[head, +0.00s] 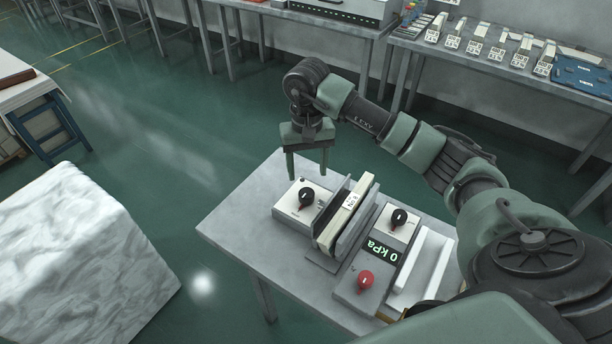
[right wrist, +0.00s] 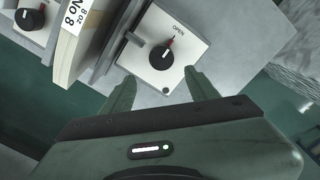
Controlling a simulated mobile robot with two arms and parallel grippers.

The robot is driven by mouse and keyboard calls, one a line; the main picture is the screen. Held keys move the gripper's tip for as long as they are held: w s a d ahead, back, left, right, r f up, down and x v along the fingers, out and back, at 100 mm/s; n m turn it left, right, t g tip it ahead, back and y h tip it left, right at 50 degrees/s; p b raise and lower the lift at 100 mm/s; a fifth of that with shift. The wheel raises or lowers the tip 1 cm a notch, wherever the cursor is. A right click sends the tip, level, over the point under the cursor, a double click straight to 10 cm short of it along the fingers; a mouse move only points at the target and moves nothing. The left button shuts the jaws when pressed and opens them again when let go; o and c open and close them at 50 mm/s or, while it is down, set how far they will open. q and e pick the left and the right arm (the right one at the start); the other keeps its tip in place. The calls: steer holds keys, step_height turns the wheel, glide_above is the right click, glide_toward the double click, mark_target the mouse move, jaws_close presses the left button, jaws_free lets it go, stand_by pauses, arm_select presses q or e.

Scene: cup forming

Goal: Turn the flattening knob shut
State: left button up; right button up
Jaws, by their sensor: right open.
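A black knob with a red pointer (head: 307,197) sits on a white-topped box at the left of the table fixture. In the right wrist view this knob (right wrist: 161,56) has its pointer toward the word OPEN. My right gripper (head: 308,177) is open and empty, pointing down above and just behind that knob. In the right wrist view its fingertips (right wrist: 160,74) stand apart on either side below the knob, not touching it. A second black knob (head: 399,216) and a red knob (head: 365,280) are farther right. I cannot read which one is the flattening knob. My left gripper is out of view.
A pale block labelled No 8 (head: 345,212) stands between grey upright plates beside the first knob. A display (head: 380,251) reads 0 kPa. White bars (head: 424,262) lie at the right of the grey table (head: 240,226). The table's left part is clear.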

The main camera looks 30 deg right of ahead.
mark_target(307, 192)
steer(key=f, duration=0.1)
steer(key=s+a+f, duration=0.1)
steer(key=f+p, duration=0.1)
steer(key=shift+s+a+f, duration=0.15)
steer(key=shift+s, duration=0.15)
steer(key=shift+w+d+f, duration=0.15)
steer(key=shift+w+f, duration=0.05)
steer(key=shift+f, duration=0.45)
steer(key=shift+w+d+f, duration=0.1)
steer(key=shift+w+f, duration=0.05)
steer(key=shift+f, duration=0.75)
steer(key=c, duration=1.3)
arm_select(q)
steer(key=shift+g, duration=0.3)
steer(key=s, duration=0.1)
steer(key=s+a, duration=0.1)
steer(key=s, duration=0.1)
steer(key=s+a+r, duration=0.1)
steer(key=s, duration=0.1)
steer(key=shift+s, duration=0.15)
